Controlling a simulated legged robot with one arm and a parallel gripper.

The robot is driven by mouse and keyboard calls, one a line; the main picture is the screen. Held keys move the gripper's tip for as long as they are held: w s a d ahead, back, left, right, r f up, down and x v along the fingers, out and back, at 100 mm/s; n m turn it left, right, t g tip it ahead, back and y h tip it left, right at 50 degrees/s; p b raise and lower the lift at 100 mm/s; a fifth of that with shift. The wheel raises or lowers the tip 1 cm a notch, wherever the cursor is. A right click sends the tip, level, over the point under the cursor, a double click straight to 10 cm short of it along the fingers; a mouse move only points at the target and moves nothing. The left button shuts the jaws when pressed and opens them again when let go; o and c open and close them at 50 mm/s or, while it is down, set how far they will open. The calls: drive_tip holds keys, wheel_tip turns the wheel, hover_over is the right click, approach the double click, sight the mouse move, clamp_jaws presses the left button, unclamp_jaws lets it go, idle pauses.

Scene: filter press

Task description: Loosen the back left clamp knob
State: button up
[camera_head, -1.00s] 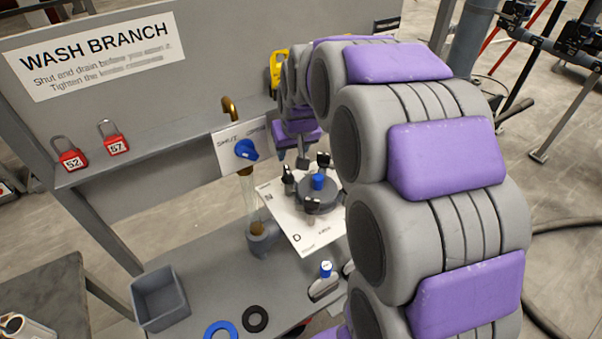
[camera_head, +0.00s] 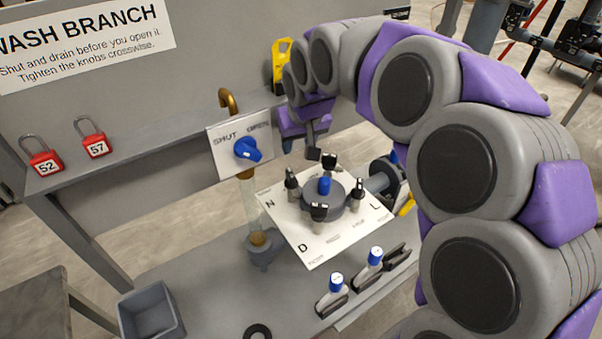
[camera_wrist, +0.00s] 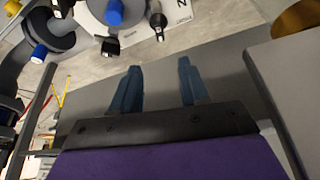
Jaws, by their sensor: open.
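A round grey housing (camera_head: 338,203) with a blue centre cap (camera_head: 324,186) sits on a white plate lettered N, D and L. Several dark clamp knobs stand around it: a left knob (camera_head: 291,182), a back knob (camera_head: 329,162), a right one (camera_head: 357,192) and a front one (camera_head: 318,213). The left knob also shows near the N in the wrist view (camera_wrist: 157,20), beside the back knob (camera_wrist: 110,47). My gripper (camera_head: 312,150) is behind the housing, fingers down, close to the back knob. In the wrist view my gripper (camera_wrist: 160,72) is open and empty, apart from the knobs.
A blue valve handle (camera_head: 247,149) on a white SHUT sign stands left of my gripper. Two red padlocks (camera_head: 45,162) sit on the ledge.

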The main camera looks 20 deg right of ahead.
sight(291, 174)
drive_tip(key=b+x, duration=0.3)
drive_tip(key=x, duration=1.4)
drive_tip(key=shift+d, duration=0.1)
drive_tip(key=shift+c, duration=0.3)
clamp_jaws()
